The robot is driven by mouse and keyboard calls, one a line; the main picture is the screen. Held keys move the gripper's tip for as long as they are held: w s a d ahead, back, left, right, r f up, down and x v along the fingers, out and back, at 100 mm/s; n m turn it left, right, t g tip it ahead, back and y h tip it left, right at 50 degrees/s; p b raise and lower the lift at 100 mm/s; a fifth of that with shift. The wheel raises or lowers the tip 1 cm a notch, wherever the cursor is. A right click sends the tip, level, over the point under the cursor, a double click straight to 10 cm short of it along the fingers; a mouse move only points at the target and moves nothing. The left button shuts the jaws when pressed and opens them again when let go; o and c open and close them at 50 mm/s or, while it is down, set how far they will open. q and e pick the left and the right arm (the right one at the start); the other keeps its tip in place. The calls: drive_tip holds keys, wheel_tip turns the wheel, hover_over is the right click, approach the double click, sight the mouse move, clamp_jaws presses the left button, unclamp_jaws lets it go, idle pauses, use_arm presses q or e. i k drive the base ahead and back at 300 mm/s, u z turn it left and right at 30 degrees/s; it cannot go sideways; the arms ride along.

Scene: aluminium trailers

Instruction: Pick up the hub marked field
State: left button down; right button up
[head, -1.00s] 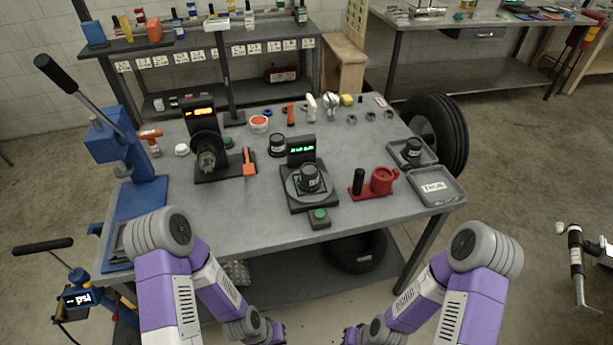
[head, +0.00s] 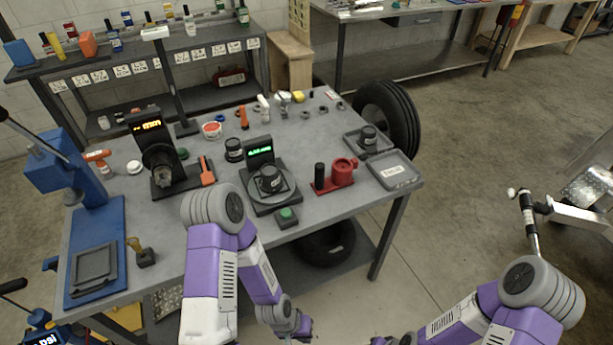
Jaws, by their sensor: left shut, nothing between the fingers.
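Several dark, short cylindrical hubs with pale labels are on the grey workbench (head: 220,208). One hub (head: 271,179) sits on the round plate of a device with a green display. Another hub (head: 234,150) stands behind it to the left. A third hub (head: 368,135) is in a small tray at the bench's right end. The labels are too small to read, so I cannot tell which is marked field. My left gripper (head: 301,328) is low at the bottom edge, in front of the bench, shut and empty, away from the hubs. My right gripper is below the picture; only its arm shows.
A red fixture (head: 335,176) and a grey labelled tray (head: 394,171) are on the bench's right. A blue press (head: 97,250) is at its left end. A tyre (head: 388,115) stands beyond the right end. Open floor lies right of the bench.

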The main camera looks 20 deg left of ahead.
sight(270, 184)
drive_tip(key=z, duration=0.05)
drive_tip(key=i, duration=0.3)
drive_tip(key=u, duration=0.75)
